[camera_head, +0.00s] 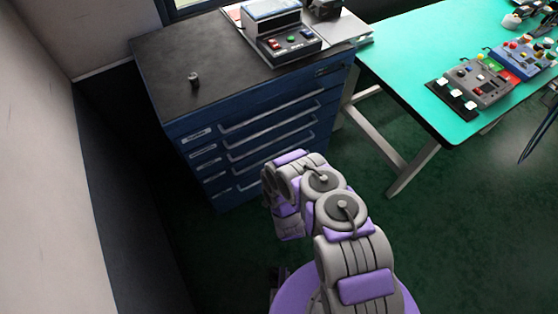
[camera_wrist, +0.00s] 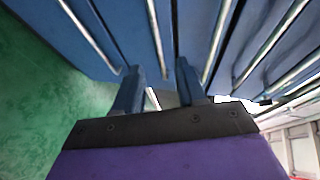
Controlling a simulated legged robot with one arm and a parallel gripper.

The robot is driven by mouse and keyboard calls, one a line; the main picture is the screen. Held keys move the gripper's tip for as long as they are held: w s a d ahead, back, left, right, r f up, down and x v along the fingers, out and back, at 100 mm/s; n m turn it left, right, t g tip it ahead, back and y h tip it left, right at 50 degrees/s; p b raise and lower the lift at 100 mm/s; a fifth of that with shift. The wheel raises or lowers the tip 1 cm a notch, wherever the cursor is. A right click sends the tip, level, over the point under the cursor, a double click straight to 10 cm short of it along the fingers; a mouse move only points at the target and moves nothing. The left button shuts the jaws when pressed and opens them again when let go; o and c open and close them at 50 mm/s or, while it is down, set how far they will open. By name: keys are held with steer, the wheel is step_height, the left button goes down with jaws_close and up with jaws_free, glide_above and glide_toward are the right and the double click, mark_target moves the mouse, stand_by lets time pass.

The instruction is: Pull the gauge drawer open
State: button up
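A blue drawer cabinet (camera_head: 190,128) with a dark top stands left of centre in the head view. Its front has several shut drawers with long silver handles (camera_head: 270,114) and small labels at their left ends. I cannot tell which one is the gauge drawer. My arm reaches to the cabinet front, and its links hide my fingers in the head view. In the wrist view my gripper (camera_wrist: 158,66) has its two fingers apart, close to the drawer fronts. A silver handle bar (camera_wrist: 155,35) runs into the gap between the fingertips; I cannot tell whether they touch it.
A small dark knob-like item (camera_head: 193,79) and a control box with buttons (camera_head: 285,40) stand on the cabinet. A turquoise table (camera_head: 420,50) with button panels (camera_head: 480,82) is at right. A pale wall (camera_head: 45,180) is at left. Green floor (camera_head: 450,230) is clear at lower right.

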steer(key=a+f+b+x, duration=0.1)
steer(key=b+x, duration=0.2)
steer(key=x, duration=1.1)
steer(key=shift+f+t, duration=0.15)
steer(key=shift+t, duration=0.25)
steer(key=shift+a, duration=0.15)
jaws_close()
steer(key=shift+s, duration=0.1)
